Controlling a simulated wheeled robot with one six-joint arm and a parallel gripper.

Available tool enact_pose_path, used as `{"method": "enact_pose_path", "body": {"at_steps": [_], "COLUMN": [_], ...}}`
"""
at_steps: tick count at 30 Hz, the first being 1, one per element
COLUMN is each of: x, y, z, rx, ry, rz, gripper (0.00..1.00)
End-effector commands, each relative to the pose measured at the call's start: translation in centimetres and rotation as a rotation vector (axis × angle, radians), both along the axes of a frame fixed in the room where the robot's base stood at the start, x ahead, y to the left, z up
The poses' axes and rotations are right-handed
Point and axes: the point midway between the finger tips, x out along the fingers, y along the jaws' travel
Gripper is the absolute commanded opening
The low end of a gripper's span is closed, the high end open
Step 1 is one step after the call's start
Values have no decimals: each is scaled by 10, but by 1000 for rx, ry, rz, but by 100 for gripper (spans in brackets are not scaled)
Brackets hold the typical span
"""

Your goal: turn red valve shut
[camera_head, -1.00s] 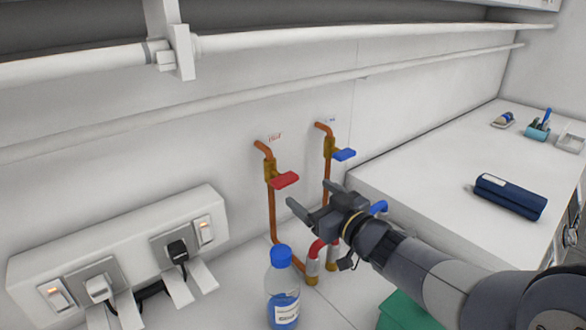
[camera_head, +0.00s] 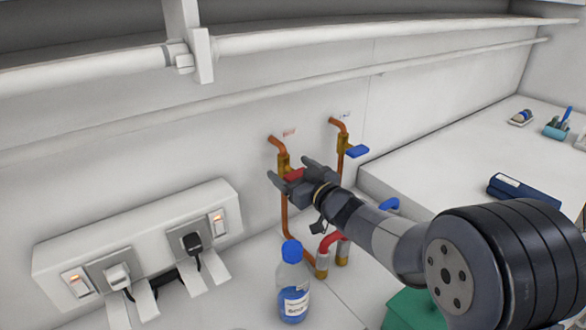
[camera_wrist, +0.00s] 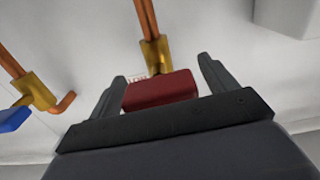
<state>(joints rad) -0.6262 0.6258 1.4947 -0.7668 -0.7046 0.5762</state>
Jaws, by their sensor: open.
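The red valve handle (camera_head: 294,174) is a flat lever on a brass valve body (camera_head: 284,161) fitted to the left copper pipe. In the head view my gripper partly covers it. In the wrist view the red handle (camera_wrist: 160,90) lies between the two fingers, with the brass body (camera_wrist: 154,53) just beyond it. My gripper (camera_head: 291,172) is open, its fingers on either side of the handle. In the wrist view the gripper (camera_wrist: 162,85) shows gaps between fingers and handle, so it is not clamped.
A blue-handled valve (camera_head: 356,151) sits on the right copper pipe, close to my gripper. A blue-capped bottle (camera_head: 292,285) stands below. A white socket box (camera_head: 135,245) with plugs is at left. A white worktop (camera_head: 450,140) with a dark blue case (camera_head: 523,190) is at right.

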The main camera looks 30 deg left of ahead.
Motion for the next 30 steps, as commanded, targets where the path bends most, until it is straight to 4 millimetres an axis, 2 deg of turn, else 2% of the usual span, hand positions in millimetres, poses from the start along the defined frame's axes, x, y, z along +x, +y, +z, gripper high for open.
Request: {"method": "enact_pose_path", "body": {"at_steps": [7,24,30], "x": [0,0,0], "y": [1,1,0], "z": [0,0,1], "rx": [0,0,24], "ry": [0,-1,48], "rz": [0,0,0], "gripper": [80,35,35]}}
